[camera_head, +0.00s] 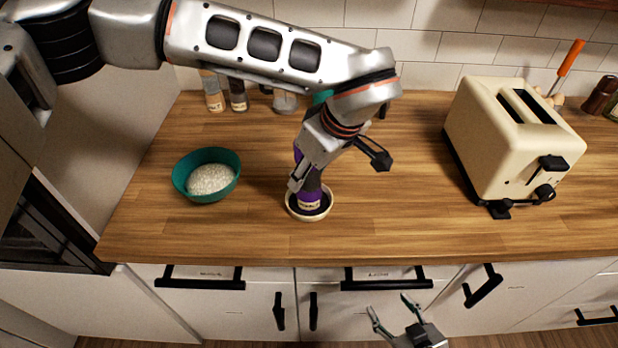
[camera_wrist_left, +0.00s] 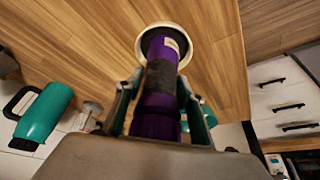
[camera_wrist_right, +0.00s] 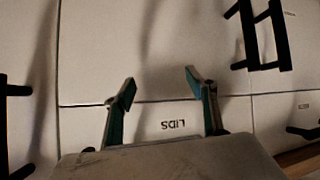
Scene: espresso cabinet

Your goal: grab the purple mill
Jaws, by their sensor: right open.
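The purple mill (camera_head: 310,197) has a dark band and a pale label, and its lower end sits in a small white dish (camera_head: 290,207) on the wooden counter. My left gripper (camera_head: 303,180) reaches down to it from above and hides its upper part. In the left wrist view the mill (camera_wrist_left: 160,80) lies between the two fingers of the left gripper (camera_wrist_left: 161,84), which are drawn in against its sides. My right gripper (camera_head: 391,306) is open and empty in front of the drawers; it also shows in the right wrist view (camera_wrist_right: 160,85).
A teal bowl (camera_head: 230,180) with white grains stands left of the dish. Several bottles (camera_head: 212,92) stand at the back left, and a cream toaster (camera_head: 500,150) on the right. Drawer handles (camera_head: 385,284) jut out below the counter edge. The counter between dish and toaster is clear.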

